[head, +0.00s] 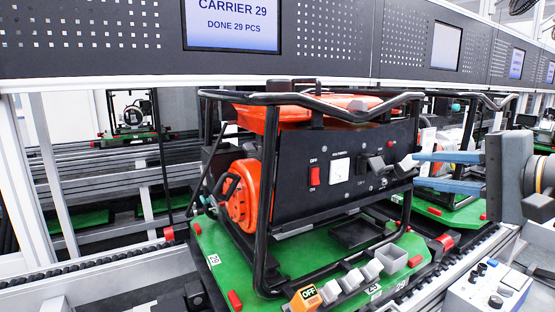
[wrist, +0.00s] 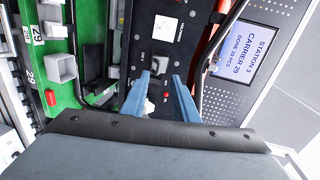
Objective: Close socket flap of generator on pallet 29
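The generator (head: 310,165) stands on the green pallet 29 (head: 225,262) in a black tube frame. Its dark front panel (head: 290,200) carries a red switch (head: 315,176), a white meter (head: 339,171) and a socket area with a dark flap (head: 376,164) that appears to stick out from the panel. In the wrist view my gripper (wrist: 160,76) points at the panel; contact cannot be told.
The frame's tubes (head: 263,200) stand around the panel. Small grey boxes (head: 372,269) and an orange OFF tag (head: 306,297) line the pallet's front edge. A control box (head: 488,290) stands at lower right. A screen (head: 232,22) reading CARRIER 29 hangs above.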

